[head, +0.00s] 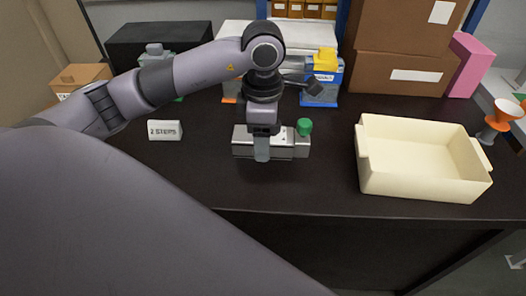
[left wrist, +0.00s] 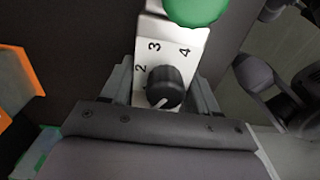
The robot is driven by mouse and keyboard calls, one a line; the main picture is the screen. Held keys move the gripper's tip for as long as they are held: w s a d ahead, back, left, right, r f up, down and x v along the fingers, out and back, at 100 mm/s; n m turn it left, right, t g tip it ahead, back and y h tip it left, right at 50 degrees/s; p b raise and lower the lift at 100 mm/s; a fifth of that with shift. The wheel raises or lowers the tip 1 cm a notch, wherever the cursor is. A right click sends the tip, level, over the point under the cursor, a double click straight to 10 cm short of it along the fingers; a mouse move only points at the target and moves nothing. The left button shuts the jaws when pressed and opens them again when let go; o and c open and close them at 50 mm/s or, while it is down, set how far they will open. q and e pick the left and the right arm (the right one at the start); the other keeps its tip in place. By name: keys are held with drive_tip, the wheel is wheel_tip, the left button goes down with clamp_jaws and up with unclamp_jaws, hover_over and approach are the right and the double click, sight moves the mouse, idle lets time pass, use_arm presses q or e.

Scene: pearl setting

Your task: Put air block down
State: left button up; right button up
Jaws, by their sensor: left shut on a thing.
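The air block (head: 289,147) is a silver-white bar with a green knob at its right end, over the dark table in the head view. My left gripper (head: 262,152) comes down on it from above and is shut on its middle. In the left wrist view the air block (left wrist: 152,38) sits between the fingers (left wrist: 163,88), with a black dial, printed numbers and the green knob. I cannot tell whether its underside touches the table. My right gripper is not in view.
An empty cream bin (head: 420,188) stands right of the block. A small "2 STEPS" sign (head: 164,130) is to the left. A blue and yellow device (head: 326,72) and brown boxes (head: 400,72) stand behind. The table (head: 325,185) is bare between block and bin.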

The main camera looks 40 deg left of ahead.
use_arm(q)
drive_tip(key=shift+f, duration=2.15)
drive_tip(key=shift+f+b, duration=0.15)
drive_tip(key=shift+b, duration=0.15)
drive_tip(key=o, duration=1.1)
drive_tip(key=shift+o, duration=0.2)
drive_tip(key=shift+r, duration=0.2)
wheel_tip(320, 180, up, 11)
drive_tip(key=shift+f+p, duration=0.1)
drive_tip(key=shift+p, duration=0.45)
drive_tip(key=shift+r, duration=0.6)
